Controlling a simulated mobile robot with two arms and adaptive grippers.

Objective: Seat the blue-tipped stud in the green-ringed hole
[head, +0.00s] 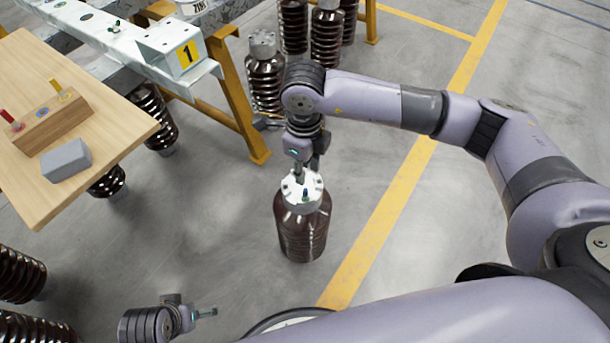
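A brown ribbed insulator (302,232) stands upright on the floor, with a white metal cap (314,187). A small upright stud with a dark blue tip (305,193) shows at the cap's front. A small greenish mark (290,191) shows on the cap's left; I cannot tell whether it is the green ring. My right gripper (299,177) points down at the cap's back edge, its fingertips close to or touching the cap. Whether it holds anything is too small to tell. My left gripper (207,312) is low at the picture's bottom, away from the insulator, its finger gap unclear.
A wooden table (120,135) at left bears a wooden block (48,122) with red-tipped and yellow-tipped studs, and a grey block (66,160). A white frame (120,40) on yellow legs carries a "1" sign. Other insulators (265,75) stand behind. Floor right of the insulator is clear.

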